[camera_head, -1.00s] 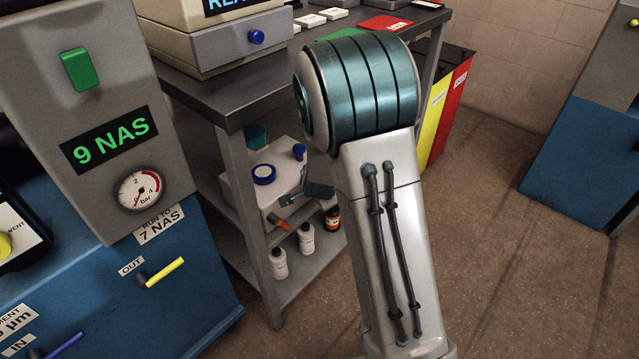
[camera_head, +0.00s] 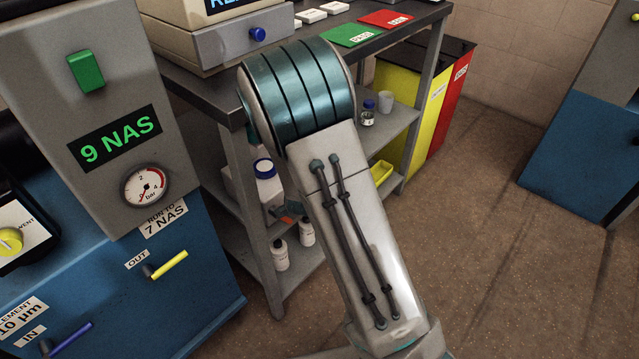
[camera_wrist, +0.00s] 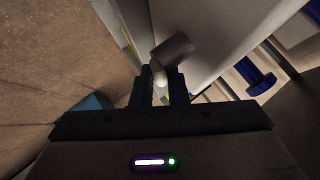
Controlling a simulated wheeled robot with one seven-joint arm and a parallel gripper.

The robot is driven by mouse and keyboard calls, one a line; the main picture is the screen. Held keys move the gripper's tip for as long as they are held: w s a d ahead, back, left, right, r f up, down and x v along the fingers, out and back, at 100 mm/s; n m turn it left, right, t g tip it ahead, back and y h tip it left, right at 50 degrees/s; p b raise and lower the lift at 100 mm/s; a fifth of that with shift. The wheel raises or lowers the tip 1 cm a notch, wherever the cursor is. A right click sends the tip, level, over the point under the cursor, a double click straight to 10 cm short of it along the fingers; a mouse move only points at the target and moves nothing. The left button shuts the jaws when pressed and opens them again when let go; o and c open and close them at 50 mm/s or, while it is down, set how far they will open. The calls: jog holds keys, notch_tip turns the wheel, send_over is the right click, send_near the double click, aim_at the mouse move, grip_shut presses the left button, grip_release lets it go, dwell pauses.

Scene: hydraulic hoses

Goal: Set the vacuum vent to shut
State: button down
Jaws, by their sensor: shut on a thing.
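In the wrist view, the dark fingers of my gripper (camera_wrist: 161,86) are closed on a small pale piece. A grey cylinder (camera_wrist: 172,50) shows just beyond the fingertips; I cannot tell whether the two are one part, or whether this is the vacuum vent. A blue spool-shaped knob (camera_wrist: 255,76) stands on a pale body to the right. In the head view, my arm hides most of my gripper and much of the bench's lower shelf. A yellow knob (camera_head: 10,241) beside a partly cut-off label ending in "VENT" is on the left machine, away from my arm.
The grey bench (camera_head: 196,88) has bottles (camera_head: 280,254) on its lower shelf. A yellow bin (camera_head: 412,110) and a red bin (camera_head: 452,100) stand beyond it. The blue machine (camera_head: 190,285) is at left. Open floor (camera_head: 500,240) lies to the right.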

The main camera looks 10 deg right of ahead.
jog(key=c, duration=1.7)
grip_release()
jog(key=shift+p+v, duration=1.35)
jog(key=shift+v, duration=5.6)
